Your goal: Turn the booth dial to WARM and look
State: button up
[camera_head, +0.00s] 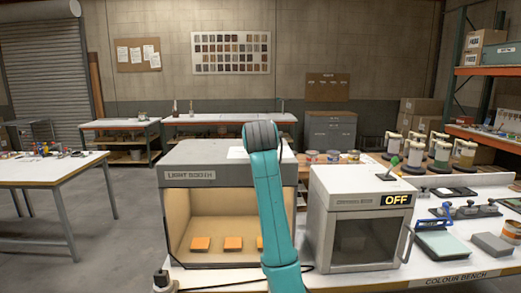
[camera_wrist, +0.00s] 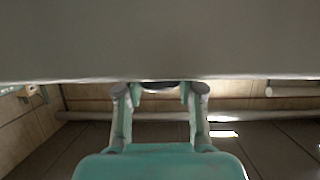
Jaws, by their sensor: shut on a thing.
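The light booth (camera_head: 180,180) stands on the bench left of centre. Its inside glows a warm yellow, and orange chips (camera_head: 200,244) lie in a row on its floor. My teal arm crosses in front of the booth's right part and hides some of it. My gripper is hidden in the head view. In the wrist view my gripper (camera_wrist: 160,92) has its two fingers on either side of a small dark round part, seemingly the dial (camera_wrist: 160,86), and is shut on it. A broad grey surface (camera_wrist: 160,40) fills the top of that view. No dial marking is readable.
A grey cabinet (camera_head: 340,185) with a glass door and an OFF sign (camera_head: 397,200) stands right of the booth. Trays and tools lie farther right on the colour bench (camera_head: 440,281). Another table (camera_head: 40,175) stands at left, with open floor between.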

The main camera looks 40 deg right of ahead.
jog(key=shift+m+g+h, duration=0.4)
jog(key=shift+m, duration=0.1)
jog(key=o, duration=1.2)
jog(key=shift+c, duration=0.2)
jog(key=v, duration=1.2)
jog(key=shift+w+a, duration=0.15)
jog(key=shift+a, duration=0.05)
